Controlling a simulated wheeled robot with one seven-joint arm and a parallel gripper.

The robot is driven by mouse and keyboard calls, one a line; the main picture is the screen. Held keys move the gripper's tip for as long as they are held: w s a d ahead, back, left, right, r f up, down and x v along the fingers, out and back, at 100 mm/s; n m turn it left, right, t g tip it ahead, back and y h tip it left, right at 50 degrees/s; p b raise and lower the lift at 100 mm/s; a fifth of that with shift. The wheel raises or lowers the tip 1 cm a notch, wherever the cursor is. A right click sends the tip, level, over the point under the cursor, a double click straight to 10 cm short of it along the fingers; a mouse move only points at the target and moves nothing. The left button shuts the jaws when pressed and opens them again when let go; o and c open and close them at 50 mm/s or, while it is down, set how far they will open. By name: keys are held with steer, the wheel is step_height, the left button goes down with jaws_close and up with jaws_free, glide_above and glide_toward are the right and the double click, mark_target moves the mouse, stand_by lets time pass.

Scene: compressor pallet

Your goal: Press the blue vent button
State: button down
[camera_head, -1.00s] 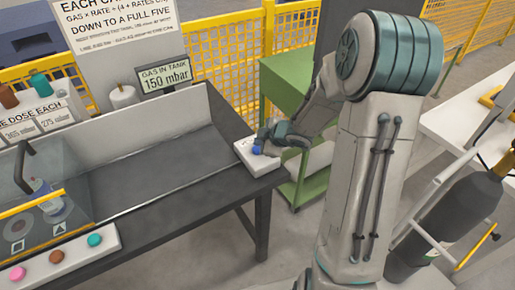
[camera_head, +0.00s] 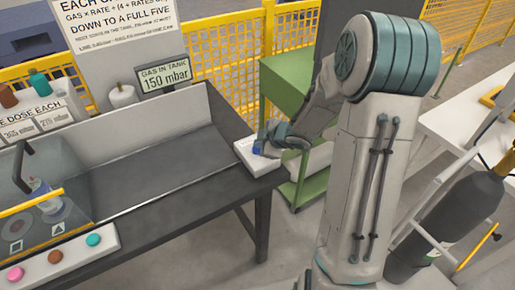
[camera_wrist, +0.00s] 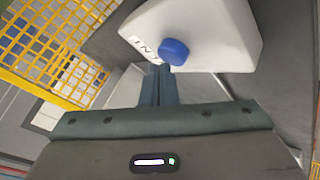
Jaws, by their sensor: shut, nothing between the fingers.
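The blue vent button (camera_head: 257,149) sits on a white box (camera_head: 243,150) at the right end of the dark bench. In the wrist view the blue button (camera_wrist: 173,51) shows large on the white box (camera_wrist: 215,35), beside a partly covered printed label. My gripper (camera_wrist: 159,72) is shut and empty, its fingertips right at the near edge of the button. I cannot tell whether they touch it. In the head view my gripper (camera_head: 266,139) is small and partly overlaps the button.
A sign (camera_head: 164,76) reads "GAS IN TANK 150 mbar". Pink, brown and teal buttons sit on a white strip (camera_head: 72,257) at the bench's front left. A green cart (camera_head: 288,80) stands behind my arm. The middle of the bench (camera_head: 150,175) is clear.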

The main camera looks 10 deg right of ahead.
steer(key=shift+f+b, duration=0.5)
steer(key=shift+f, duration=0.15)
stand_by(0.4)
stand_by(0.4)
steer(key=shift+r+p, duration=1.05)
steer(key=shift+p, duration=0.1)
step_height(320, 180, up, 5)
steer(key=p, duration=0.5)
steer(key=shift+r, duration=0.1)
stand_by(0.5)
